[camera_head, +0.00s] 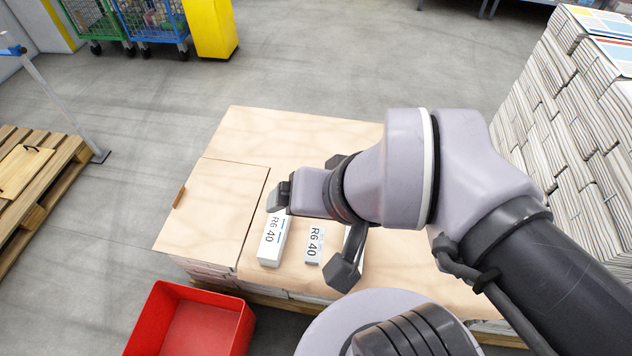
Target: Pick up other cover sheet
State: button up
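Light wood-coloured cover sheets lie flat on a low pallet stack below my arm. One sheet (212,205) forms the left front part, with a visible seam on its right. Another sheet area (285,132) spans the back, and another (400,268) lies at the right front, partly hidden by my arm. My gripper (311,236) is over the middle of the stack, its two dark fingers spread wide. It looks open, with no sheet held.
A red bin (190,322) stands in front left. A tall newspaper stack (575,130) rises at right. A wooden pallet (40,190) with a board lies at left. Wheeled cages and a yellow bin (211,28) stand at back left. The grey floor behind is clear.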

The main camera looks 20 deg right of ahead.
aim_at(313, 255)
jog(key=k+l, duration=0.1)
jog(key=j+z, duration=0.2)
jog(key=z, duration=0.15)
jog(key=j+z, duration=0.3)
jog(key=k+j+z, duration=0.1)
jog(key=z, duration=0.25)
